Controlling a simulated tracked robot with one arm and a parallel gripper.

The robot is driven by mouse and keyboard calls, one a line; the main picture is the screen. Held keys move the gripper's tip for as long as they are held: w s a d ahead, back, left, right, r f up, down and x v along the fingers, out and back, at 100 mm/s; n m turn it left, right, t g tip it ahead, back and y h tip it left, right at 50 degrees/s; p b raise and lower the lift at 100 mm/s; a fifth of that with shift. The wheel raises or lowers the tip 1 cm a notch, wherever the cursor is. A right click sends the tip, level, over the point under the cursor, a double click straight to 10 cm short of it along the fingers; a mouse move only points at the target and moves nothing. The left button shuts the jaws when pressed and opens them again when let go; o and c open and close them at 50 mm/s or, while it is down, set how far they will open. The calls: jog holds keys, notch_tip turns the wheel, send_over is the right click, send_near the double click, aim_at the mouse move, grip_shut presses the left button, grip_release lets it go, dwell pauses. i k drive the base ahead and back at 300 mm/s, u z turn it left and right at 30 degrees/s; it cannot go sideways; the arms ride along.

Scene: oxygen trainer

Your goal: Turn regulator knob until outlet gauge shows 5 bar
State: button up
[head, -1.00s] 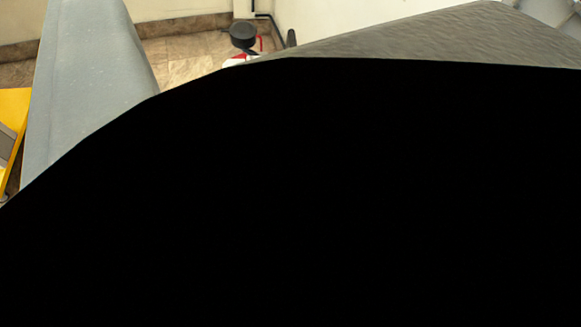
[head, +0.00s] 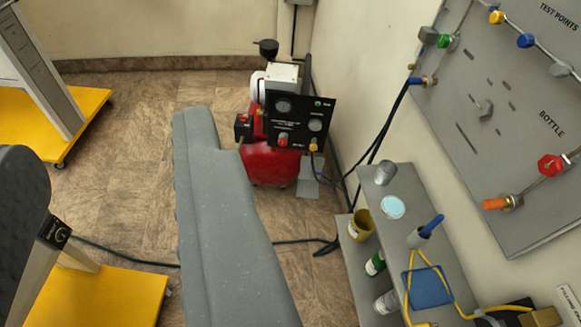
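A red compressor (head: 268,168) stands on the floor by the wall, with a black panel (head: 300,105) on its front. The panel bears a left round dial (head: 283,106) and a right round dial (head: 315,125). Both are too small to read. A red knob (head: 283,140) sits below the left dial and a yellow-orange knob (head: 314,145) below the right one. I cannot tell which knob is the regulator or which dial is the outlet gauge. My gripper is not in view.
A grey panel (head: 500,110) marked "TEST POINTS" and "BOTTLE" is at the right. A grey shelf (head: 345,245) holds cans, a cup and a blue cloth. Yellow-based stands (head: 85,105) are at the left. A grey slab-like form (head: 225,225) fills the middle. Tiled floor (head: 150,110) is open behind it.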

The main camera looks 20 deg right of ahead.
aim_at(282, 143)
jog(key=k, duration=0.65)
jog(key=z, duration=0.8)
jog(key=i, duration=1)
jog(key=u, duration=0.05)
